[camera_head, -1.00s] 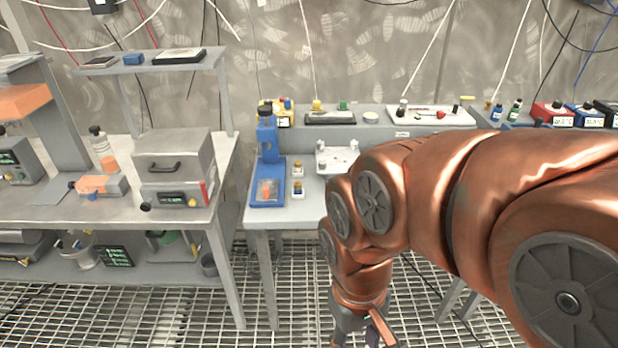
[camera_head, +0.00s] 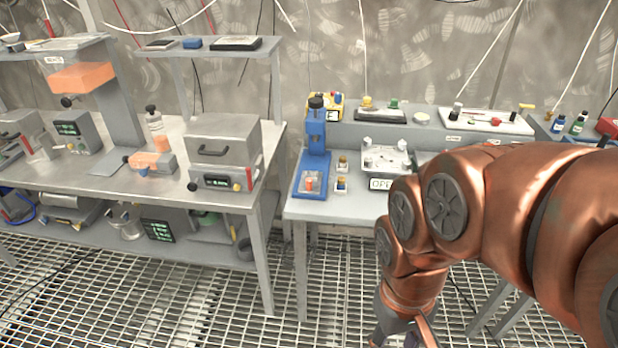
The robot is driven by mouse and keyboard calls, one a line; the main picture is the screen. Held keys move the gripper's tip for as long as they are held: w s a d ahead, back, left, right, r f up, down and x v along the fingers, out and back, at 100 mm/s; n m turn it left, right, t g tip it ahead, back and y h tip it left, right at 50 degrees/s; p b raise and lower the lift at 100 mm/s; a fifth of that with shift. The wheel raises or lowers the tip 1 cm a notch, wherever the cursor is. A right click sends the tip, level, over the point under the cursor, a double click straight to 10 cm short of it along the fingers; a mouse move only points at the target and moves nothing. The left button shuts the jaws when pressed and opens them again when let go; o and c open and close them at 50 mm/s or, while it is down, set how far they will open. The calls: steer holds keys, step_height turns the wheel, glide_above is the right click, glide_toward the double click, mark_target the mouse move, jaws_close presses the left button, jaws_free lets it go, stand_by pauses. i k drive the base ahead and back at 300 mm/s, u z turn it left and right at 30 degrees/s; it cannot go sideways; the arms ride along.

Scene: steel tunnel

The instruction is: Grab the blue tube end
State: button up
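A thin blue curved tube (camera_head: 29,212) shows at the far left, on the lower shelf of the left bench. It is small in the picture and I cannot make out its end. My gripper (camera_head: 405,338) hangs low at the bottom edge, right of centre, above the grated floor and in front of the right bench. It is cut off by the picture edge, so I cannot tell whether it is open or shut. It is far from the blue tube.
The left bench (camera_head: 95,178) carries a grey box (camera_head: 222,145) with a handle and an orange-topped press (camera_head: 82,78). A blue stand (camera_head: 314,150) is on the right bench (camera_head: 345,208). Bench legs stand between.

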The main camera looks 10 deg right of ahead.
mark_target(341, 180)
steer(key=z, duration=0.05)
steer(key=k, duration=1.05)
steer(key=u, duration=1.4)
steer(key=i, duration=1.55)
steer(key=z, duration=0.9)
steer(key=i, duration=0.5)
steer(key=z, duration=0.45)
